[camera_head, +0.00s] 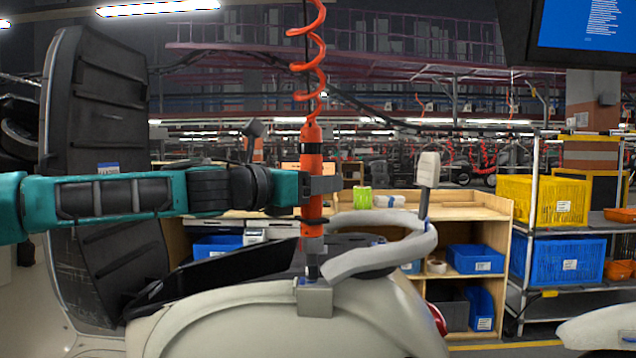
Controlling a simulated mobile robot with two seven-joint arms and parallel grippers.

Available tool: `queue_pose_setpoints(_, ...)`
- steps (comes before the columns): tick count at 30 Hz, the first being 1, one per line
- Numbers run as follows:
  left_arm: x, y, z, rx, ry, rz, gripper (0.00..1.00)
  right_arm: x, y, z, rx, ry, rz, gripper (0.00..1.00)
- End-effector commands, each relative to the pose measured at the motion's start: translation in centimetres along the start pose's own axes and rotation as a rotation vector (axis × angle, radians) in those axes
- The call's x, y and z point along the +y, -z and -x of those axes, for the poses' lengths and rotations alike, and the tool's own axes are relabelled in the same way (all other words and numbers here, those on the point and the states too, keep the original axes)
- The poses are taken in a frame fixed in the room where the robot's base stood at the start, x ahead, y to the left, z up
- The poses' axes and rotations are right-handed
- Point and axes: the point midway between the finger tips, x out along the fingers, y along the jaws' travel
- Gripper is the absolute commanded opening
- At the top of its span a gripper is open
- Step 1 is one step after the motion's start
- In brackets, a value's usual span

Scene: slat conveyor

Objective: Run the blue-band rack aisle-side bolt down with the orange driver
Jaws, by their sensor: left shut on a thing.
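My left gripper (322,184), on the teal arm from the left, is shut on the orange driver (311,150). The driver hangs upright from a coiled orange cord. Its dark tip (312,270) points down at a grey block (315,300) on the pale rounded body (240,325). The tip looks close to or touching the block's top; I cannot tell which. The bolt itself is not distinguishable there. A pale curved rail (400,250) rises right beside the driver. No blue band shows clearly on it. My right gripper is not in view.
A tall black padded panel (95,120) stands at left. A grey upright lever (428,170) rises at the rail. Behind are a wooden shelf (470,205) with blue bins and a cart with a yellow crate (541,202) and a blue crate (560,262).

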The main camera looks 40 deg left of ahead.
Motion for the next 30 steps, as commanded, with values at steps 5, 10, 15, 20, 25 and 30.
queue_pose_setpoints(5, 0.11, -0.02, 0.00, 0.000, -0.003, 0.002, 0.00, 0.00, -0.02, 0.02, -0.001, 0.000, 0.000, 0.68)
queue_pose_setpoints(10, 0.11, 0.05, -0.01, 0.000, -0.003, 0.002, 0.00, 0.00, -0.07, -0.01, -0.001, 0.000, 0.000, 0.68)
queue_pose_setpoints(15, 0.11, 0.29, -0.01, 0.000, -0.003, 0.002, 0.00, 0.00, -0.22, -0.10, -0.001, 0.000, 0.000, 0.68)
queue_pose_setpoints(20, 0.11, 0.59, -0.02, 0.001, -0.003, 0.003, 0.00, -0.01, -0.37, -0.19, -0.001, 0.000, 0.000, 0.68)
queue_pose_setpoints(25, 0.09, 0.55, -0.03, 0.003, -0.002, 0.003, 0.00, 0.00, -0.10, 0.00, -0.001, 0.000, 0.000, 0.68)
queue_pose_setpoints(30, 0.09, 0.68, -0.04, 0.004, -0.002, 0.004, 0.00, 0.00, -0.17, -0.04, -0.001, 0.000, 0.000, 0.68)
